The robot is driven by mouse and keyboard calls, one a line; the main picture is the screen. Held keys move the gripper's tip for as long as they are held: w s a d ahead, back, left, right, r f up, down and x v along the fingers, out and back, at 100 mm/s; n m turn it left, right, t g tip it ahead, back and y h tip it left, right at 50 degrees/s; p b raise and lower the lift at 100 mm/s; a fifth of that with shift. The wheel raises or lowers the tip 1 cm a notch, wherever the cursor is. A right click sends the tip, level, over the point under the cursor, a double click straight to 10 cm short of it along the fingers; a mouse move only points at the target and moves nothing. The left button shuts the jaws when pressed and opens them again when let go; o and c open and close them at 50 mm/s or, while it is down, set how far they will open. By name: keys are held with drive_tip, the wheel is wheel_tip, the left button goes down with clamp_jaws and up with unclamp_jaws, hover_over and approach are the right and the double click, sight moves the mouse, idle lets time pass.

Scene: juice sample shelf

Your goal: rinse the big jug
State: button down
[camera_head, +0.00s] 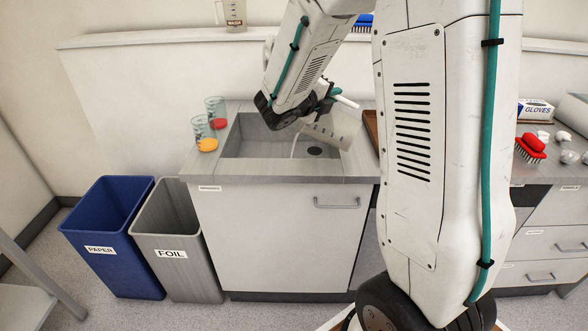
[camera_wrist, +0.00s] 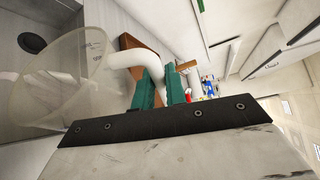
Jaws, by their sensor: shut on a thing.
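The big jug (camera_head: 338,129) is pale and see-through, with dark marks on its side. It is tilted over the sink (camera_head: 240,142) in the head view. In the wrist view the jug (camera_wrist: 58,85) shows at the left, with its white handle (camera_wrist: 115,61) reaching to my gripper. My gripper (camera_wrist: 164,84) has green fingers shut on the handle; it also shows in the head view (camera_head: 328,93), partly hidden by my arm. A round dark drain (camera_head: 314,151) shows in the sink's floor. I cannot tell whether water is running.
Two glasses with a red (camera_head: 219,123) and a yellow (camera_head: 207,144) part stand left of the sink. A brown tray (camera_head: 371,128) lies right of it. A red brush (camera_head: 530,148) and glove box (camera_head: 535,110) are at right. Blue PAPER (camera_head: 108,238) and grey FOIL (camera_head: 178,240) bins stand on the floor.

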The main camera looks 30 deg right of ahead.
drive_tip(key=shift+w+a+f+n, duration=0.2)
drive_tip(key=shift+w+a+f, duration=0.15)
drive_tip(key=shift+w, duration=0.2)
drive_tip(key=shift+w+a+f+n, duration=0.2)
drive_tip(key=shift+w+a+f, duration=0.1)
drive_tip(key=shift+w, duration=0.2)
idle(1.3)
drive_tip(key=shift+w+a+f+n+h, duration=0.1)
drive_tip(key=shift+w+a+n+h, duration=0.3)
drive_tip(key=shift+w, duration=0.1)
idle(1.0)
